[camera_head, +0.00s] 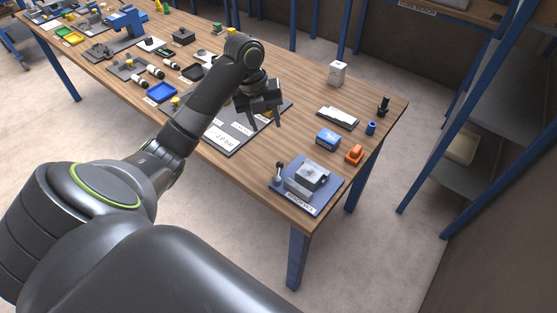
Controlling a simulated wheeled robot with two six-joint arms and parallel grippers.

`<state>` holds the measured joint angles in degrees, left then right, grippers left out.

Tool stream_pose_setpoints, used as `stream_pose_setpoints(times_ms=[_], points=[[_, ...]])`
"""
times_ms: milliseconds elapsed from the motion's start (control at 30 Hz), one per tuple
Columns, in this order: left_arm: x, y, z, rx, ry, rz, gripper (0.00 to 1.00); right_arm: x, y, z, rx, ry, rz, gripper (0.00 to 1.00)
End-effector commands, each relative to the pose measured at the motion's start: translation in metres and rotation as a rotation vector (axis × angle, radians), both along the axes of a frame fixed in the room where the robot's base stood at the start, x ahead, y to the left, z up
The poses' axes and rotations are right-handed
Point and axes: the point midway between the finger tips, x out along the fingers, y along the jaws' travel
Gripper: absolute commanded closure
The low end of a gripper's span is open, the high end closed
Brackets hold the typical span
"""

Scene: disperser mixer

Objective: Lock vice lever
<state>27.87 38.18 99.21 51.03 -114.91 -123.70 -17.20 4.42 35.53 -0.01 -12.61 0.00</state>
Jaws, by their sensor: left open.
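The vice appears to be the grey metal device (305,178) on a blue base plate (326,197) near the table's front right corner. A lever with a dark knob (279,167) stands up at the plate's left side. Its exact angle is too small to tell. A white label lies along the plate's front edge. My left gripper (266,138) is open, with its fingers pointing down. It is up and to the left of the vice in the picture, apart from the lever, in front of a dark board (222,146). My right gripper is not in view.
The wooden table (375,108) also carries a blue box (328,138), an orange item (354,154), a blue cylinder (371,128), a grey-white flat piece (338,117) and a white box (337,73). Several tools and trays fill the far left. Blue shelving (480,110) stands right.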

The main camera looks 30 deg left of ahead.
Motion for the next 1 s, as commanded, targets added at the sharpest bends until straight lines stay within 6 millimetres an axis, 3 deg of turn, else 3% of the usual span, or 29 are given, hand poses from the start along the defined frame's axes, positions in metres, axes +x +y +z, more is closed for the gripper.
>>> stream_pose_setpoints(times_ms=[267,600,733,1000], points=[[0.003,-0.002,-0.016,0.000,-0.001,-0.025,0.56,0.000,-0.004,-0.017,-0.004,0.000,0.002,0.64],[0.008,-0.009,-0.060,0.000,-0.002,-0.024,0.56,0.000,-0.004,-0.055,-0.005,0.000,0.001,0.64],[0.010,-0.014,-0.089,-0.002,0.001,-0.023,0.56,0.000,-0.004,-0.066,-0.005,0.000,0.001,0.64],[0.016,-0.023,-0.136,-0.002,0.002,-0.022,0.56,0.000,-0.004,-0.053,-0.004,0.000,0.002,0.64]])
